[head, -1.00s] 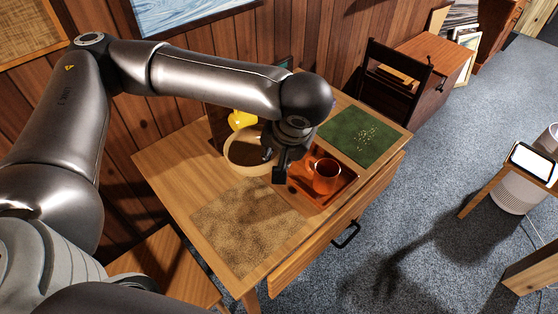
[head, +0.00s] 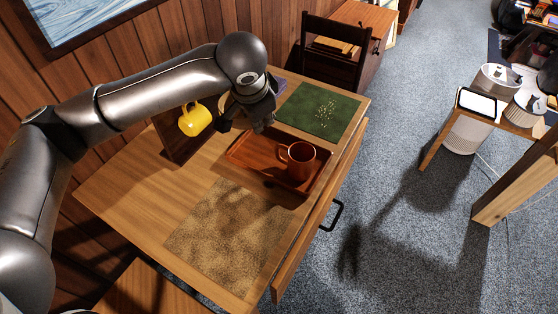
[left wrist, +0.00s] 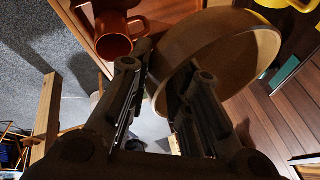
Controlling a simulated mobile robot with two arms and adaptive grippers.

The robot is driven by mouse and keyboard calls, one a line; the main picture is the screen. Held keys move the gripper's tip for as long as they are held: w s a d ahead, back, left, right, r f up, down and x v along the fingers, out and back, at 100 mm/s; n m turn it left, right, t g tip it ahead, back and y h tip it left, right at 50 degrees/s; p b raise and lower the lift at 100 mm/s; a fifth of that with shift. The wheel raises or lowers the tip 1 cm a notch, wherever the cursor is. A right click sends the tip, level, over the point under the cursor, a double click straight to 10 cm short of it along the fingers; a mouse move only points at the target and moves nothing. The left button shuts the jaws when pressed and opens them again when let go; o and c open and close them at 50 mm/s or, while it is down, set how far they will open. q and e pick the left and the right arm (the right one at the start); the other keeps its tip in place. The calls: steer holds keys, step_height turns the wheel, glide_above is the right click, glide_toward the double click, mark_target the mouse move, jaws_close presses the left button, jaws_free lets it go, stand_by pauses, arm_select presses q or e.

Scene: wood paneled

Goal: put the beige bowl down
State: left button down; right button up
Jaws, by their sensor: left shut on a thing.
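The beige bowl (left wrist: 222,45) shows large in the left wrist view, tilted, with its wall between the two fingers. My left gripper (left wrist: 165,72) is shut on that wall. In the head view my left gripper (head: 243,122) is over the back of the desk (head: 130,195), behind the wooden tray (head: 245,157). There the bowl is mostly or wholly hidden behind the gripper and arm. I cannot tell whether the bowl touches anything beneath it. My right gripper is not in view.
An orange-brown mug (head: 298,161) stands on the tray. A yellow mug (head: 195,120) is by a dark wooden panel at the back. A green mat (head: 318,110) and a bare tan mat (head: 225,230) lie on the desk. A dark chair (head: 335,48) stands beyond.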

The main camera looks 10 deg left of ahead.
arm_select(q)
steer(key=w+f+m+h+b, duration=0.2)
steer(key=w+f+m+b, duration=0.2)
steer(key=w+f+m, duration=0.2)
steer(key=m+h+b, duration=0.2)
steer(key=m+b, duration=0.1)
glide_above(264, 158)
steer(key=s+a, duration=0.2)
step_height(264, 158, down, 7)
steer(key=shift+g, duration=0.4)
step_height(264, 158, down, 10)
steer(key=shift+w+d+r+p, duration=0.1)
steer(key=shift+d+p, duration=0.05)
steer(key=shift+p, duration=0.2)
steer(key=c, duration=1.3)
jaws_free()
steer(key=shift+r, duration=0.1)
steer(key=v, duration=1.2)
steer(key=shift+d, duration=0.15)
steer(key=shift+r, duration=0.1)
